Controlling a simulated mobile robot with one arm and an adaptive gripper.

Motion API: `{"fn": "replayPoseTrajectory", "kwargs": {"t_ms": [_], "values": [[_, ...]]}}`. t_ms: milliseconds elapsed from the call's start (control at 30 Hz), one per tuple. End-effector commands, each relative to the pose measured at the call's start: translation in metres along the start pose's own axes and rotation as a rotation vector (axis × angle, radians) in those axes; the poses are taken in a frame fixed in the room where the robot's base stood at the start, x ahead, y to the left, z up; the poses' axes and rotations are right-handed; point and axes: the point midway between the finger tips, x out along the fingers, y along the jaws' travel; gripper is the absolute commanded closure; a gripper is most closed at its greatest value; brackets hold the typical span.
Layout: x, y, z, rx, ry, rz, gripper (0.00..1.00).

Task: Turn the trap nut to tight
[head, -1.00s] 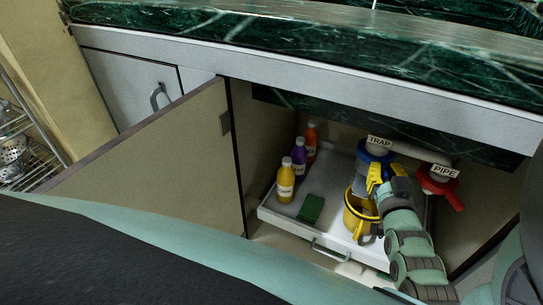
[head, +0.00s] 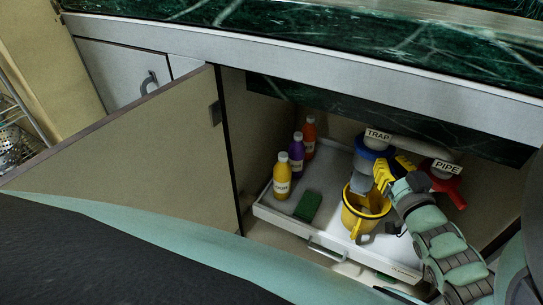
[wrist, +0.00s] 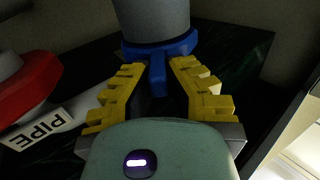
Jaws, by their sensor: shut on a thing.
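The blue trap nut (head: 371,153) sits under the TRAP label (head: 377,135) inside the open cabinet. A grey pipe (head: 361,182) shows below it. In the wrist view the nut is a blue ring (wrist: 180,46) around a grey pipe, with a blue lever (wrist: 157,76) sticking out towards me. My gripper (head: 385,172) is at the right side of the nut. In the wrist view its yellow fingers (wrist: 155,78) stand on both sides of the lever and are shut on it. The lever is hidden in the head view.
The red pipe valve (head: 445,183) with its PIPE label (head: 447,167) is close to the right of my gripper. A yellow bucket (head: 362,214), a green sponge (head: 307,206) and bottles (head: 282,181) stand in the white tray (head: 270,212). The open door (head: 120,150) is at left.

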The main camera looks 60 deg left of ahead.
Motion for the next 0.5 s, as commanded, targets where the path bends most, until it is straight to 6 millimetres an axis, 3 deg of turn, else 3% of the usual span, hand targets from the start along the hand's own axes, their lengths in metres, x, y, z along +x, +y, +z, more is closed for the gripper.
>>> {"fn": "replayPoseTrajectory", "kwargs": {"t_ms": [167, 200, 500], "values": [[0.0005, -0.0005, 0.0007, -0.001, -0.002, -0.001, 1.00], [0.0005, -0.0005, 0.0007, -0.001, -0.002, -0.001, 0.85], [0.0004, -0.0004, 0.0001, -0.001, -0.001, -0.001, 0.56]]}}
